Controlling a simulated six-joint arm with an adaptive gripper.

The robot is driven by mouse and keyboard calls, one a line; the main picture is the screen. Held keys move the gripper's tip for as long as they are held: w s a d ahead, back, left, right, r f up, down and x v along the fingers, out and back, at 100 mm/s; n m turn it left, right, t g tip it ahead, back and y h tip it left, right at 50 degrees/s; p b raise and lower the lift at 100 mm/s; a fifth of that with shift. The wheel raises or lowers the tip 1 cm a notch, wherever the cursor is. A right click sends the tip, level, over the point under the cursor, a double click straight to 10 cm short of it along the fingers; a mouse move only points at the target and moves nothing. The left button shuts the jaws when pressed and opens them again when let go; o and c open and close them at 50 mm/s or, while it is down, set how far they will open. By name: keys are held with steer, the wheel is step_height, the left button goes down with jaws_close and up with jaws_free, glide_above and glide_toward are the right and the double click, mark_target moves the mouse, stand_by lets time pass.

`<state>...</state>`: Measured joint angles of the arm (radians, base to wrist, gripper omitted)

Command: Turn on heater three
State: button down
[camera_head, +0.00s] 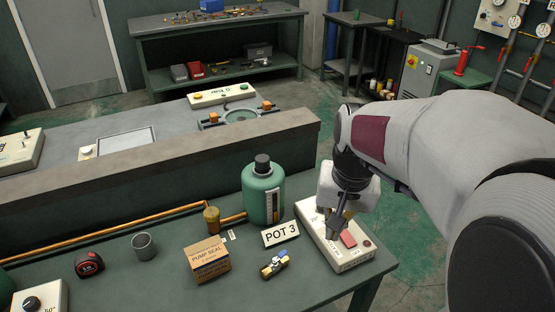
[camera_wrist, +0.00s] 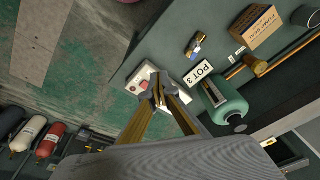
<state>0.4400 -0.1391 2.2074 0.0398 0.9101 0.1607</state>
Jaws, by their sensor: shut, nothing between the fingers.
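The white heater control box (camera_head: 350,259) sits on the near bench at its right end, just right of the POT 3 card (camera_head: 280,233). A red rocker switch (camera_head: 348,239) and a small dark red round light or button (camera_head: 367,243) are on its top. The box also shows in the wrist view (camera_wrist: 133,82), with the red switch (camera_wrist: 144,85) in sight. My gripper (camera_head: 333,234) is shut and empty, pointing down over the box. Its fingertips (camera_wrist: 158,100) are just beside the red switch; I cannot tell whether they touch the box. My gripper hides part of the box.
A green pot with a black cap (camera_head: 263,196) stands close left of my gripper. A pump seal carton (camera_head: 207,260), brass valve (camera_head: 274,265), grey cup (camera_head: 144,247) and tape measure (camera_head: 89,263) lie further left. The bench's right edge is close to the box.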

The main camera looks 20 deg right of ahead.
steer(key=w+d+f+m, duration=0.3)
steer(key=w+d+m, duration=0.6)
steer(key=d, duration=0.4)
steer(key=shift+w+d+m, duration=0.15)
steer(key=shift+d+m, duration=0.05)
steer(key=shift+m, duration=0.7)
steer(key=shift+f, duration=0.1)
glide_toward(347, 238)
steer(key=w+f, duration=0.1)
steer(key=f, duration=0.1)
steer(key=w+f, duration=0.1)
steer(key=f, duration=0.1)
steer(key=w+f, duration=0.2)
steer(key=shift+w+d, duration=0.1)
steer(key=shift+d, duration=0.15)
steer(key=shift+f, duration=0.1)
steer(key=shift+f, duration=0.1)
